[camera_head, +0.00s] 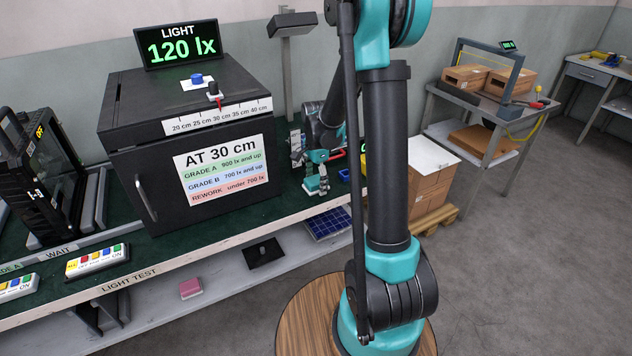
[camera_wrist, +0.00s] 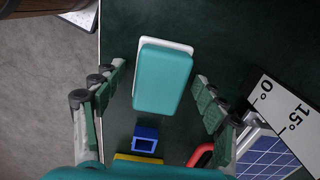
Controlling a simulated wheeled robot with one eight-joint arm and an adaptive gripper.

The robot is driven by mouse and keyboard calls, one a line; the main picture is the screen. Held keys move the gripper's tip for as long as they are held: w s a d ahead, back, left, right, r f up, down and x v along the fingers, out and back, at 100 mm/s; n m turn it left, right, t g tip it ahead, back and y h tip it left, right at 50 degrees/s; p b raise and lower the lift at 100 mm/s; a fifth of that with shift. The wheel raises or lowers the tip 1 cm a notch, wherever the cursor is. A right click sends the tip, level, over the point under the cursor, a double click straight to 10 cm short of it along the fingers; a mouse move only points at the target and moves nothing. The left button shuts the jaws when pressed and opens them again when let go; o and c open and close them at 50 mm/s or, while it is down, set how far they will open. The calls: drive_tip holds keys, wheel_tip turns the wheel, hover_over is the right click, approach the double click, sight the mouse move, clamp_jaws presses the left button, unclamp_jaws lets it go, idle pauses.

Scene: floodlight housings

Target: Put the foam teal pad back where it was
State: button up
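The teal pad (camera_wrist: 163,78) shows in the wrist view with a pale white layer (camera_wrist: 188,46) edging out beneath it, over the dark green bench top. My gripper (camera_wrist: 158,85) is open, with one finger on each side of the pad and a visible gap to both. The pad's exact height relative to the fingertips is hard to tell. In the head view, my gripper (camera_head: 318,172) is low over the bench, right of the black box. A small teal and white shape there is partly mixed up with my gripper.
A blue block (camera_wrist: 145,138), a yellow strip, a red curved part and a solar panel with an angle scale (camera_wrist: 290,108) lie close by. The black light-test box (camera_head: 180,130) stands left of my arm. A pink pad (camera_head: 191,288) lies on the lower shelf.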

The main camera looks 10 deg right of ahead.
sight(316, 179)
wheel_tip(316, 179, up, 11)
drive_tip(key=s+d+f+n+t, duration=0.2)
drive_tip(key=s+n, duration=0.5)
drive_tip(key=s, duration=0.4)
drive_tip(key=s+d+f+n+t, duration=0.2)
drive_tip(key=s+f+n, duration=0.3)
drive_tip(key=s, duration=0.6)
drive_tip(key=shift+f+n, duration=0.15)
drive_tip(key=shift+n, duration=1.05)
